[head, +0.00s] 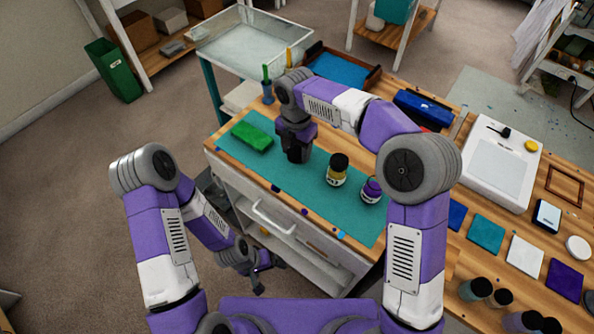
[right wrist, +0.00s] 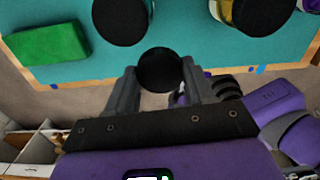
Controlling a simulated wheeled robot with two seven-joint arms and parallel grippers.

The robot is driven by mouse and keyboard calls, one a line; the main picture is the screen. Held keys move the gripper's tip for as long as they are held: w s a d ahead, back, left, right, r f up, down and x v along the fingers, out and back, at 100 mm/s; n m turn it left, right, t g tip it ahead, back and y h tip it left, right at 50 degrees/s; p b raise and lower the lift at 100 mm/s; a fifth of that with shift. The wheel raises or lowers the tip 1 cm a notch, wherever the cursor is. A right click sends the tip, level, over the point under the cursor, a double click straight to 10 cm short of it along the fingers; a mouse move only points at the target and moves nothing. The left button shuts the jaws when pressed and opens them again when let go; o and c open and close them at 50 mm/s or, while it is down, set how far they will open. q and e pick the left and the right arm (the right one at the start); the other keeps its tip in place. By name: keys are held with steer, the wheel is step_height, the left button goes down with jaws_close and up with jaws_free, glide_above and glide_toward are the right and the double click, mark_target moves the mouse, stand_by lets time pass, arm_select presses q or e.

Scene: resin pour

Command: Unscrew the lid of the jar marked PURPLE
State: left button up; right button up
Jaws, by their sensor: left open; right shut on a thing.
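A jar with purple showing and a pale label (head: 372,190) stands upright on the teal mat (head: 330,212); whether its top is covered is too small to tell. A yellow jar (head: 337,175) with a black lid stands to its left; its lid also shows in the right wrist view (right wrist: 262,12). My right gripper (head: 297,156) points down over the mat, left of both jars. In the right wrist view its fingers are shut on a black round lid (right wrist: 158,70); I cannot tell what is under it. My left gripper (head: 258,275) is open and empty, low beside the bench front.
A green block (head: 252,137) lies on the mat's left. In the right wrist view, another black disc (right wrist: 120,22) is just beyond the fingers. A white device (head: 492,165) and several coloured tiles lie right. The mat's front strip is mostly clear.

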mark_target(297, 175)
step_height(297, 175, down, 9)
steer(key=shift+f+b, duration=0.1)
steer(key=shift+b, duration=0.9)
steer(key=shift+f, duration=0.2)
steer(key=o, duration=1.2)
steer(key=shift+c, duration=0.2)
step_height(297, 175, up, 12)
steer(key=p, duration=0.3)
steer(key=shift+r, duration=0.25)
